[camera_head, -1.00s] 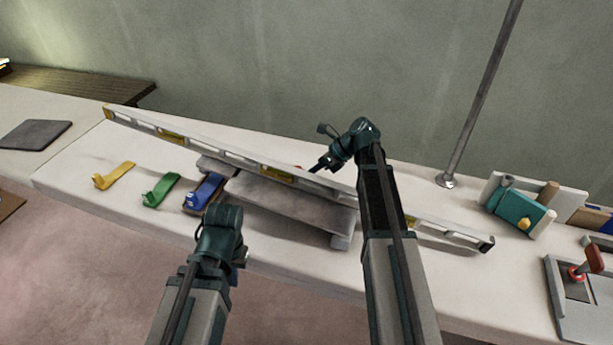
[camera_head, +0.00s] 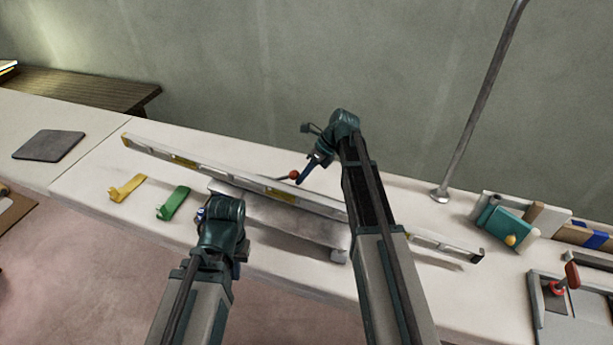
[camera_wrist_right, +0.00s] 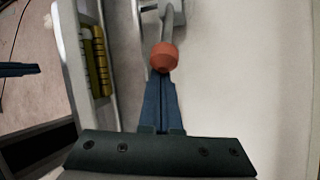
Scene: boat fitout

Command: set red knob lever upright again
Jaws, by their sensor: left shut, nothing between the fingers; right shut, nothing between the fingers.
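The lever's red knob (camera_head: 294,174) shows in the head view just behind the long spirit level (camera_head: 235,180), with its thin rod running left and low, so it looks tilted. In the right wrist view the red-orange knob (camera_wrist_right: 164,57) sits at the tips of my right gripper, on a grey rod (camera_wrist_right: 168,25). My right gripper (camera_head: 303,182) is shut and empty, its fingertips right at the knob; whether they touch it I cannot tell. My left gripper (camera_head: 203,212) is shut and empty at the front of the bench, mostly hidden by its own wrist.
The spirit level lies slantwise over a grey block (camera_head: 290,222). A yellow bracket (camera_head: 127,188) and green bracket (camera_head: 173,203) lie at left. A metal pole (camera_head: 470,120) rises behind. Another red-handled lever (camera_head: 571,276) stands at far right. The bench behind the level is mostly clear.

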